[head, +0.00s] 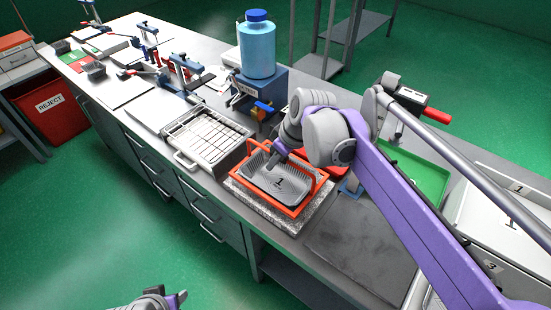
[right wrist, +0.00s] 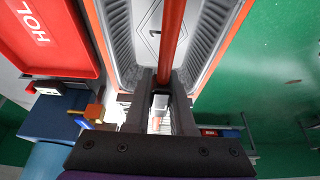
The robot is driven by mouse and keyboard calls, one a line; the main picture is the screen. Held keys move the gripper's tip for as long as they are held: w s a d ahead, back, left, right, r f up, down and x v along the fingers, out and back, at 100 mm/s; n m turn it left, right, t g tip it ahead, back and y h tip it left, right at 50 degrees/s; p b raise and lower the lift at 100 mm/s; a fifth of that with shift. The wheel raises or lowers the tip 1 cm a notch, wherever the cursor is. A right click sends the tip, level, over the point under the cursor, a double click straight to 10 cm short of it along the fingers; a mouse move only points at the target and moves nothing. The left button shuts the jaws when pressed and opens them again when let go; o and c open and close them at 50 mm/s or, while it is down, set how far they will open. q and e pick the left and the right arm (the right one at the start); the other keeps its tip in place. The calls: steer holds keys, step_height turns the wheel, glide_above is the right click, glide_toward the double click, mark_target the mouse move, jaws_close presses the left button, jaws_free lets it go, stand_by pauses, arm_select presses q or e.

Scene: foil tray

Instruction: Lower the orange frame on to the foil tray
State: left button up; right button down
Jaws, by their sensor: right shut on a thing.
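The orange frame (head: 262,200) shows around the tray's rim in the head view, with a handle bar across the top. I cannot tell whether the frame rests on the rim or hangs slightly above it. My right gripper (head: 278,157) is shut on the handle bar. In the right wrist view the orange bar (right wrist: 174,35) runs between its fingers (right wrist: 162,98), with the tray (right wrist: 147,40) behind.
A speckled stone slab (head: 308,217) lies under the tray. A gridded metal box (head: 205,140) stands close left. Behind are a blue jug (head: 257,50) on a blue stand and a red tray (right wrist: 42,38). A green tray (head: 415,172) lies right. A dark bare plate (head: 360,245) lies front right.

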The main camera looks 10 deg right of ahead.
mark_target(289, 161)
arm_select(q)
steer(key=shift+f+b, duration=0.7)
steer(key=shift+f, duration=0.05)
arm_select(e)
steer(key=shift+f, duration=1.45)
steer(key=c, duration=0.7)
jaws_free()
arm_select(q)
steer(key=shift+r+p, duration=0.8)
steer(key=shift+r, duration=0.05)
arm_select(e)
steer(key=v, duration=1)
steer(key=shift+s+d+r, duration=0.1)
steer(key=shift+s+r, duration=0.1)
steer(key=shift+r, duration=0.15)
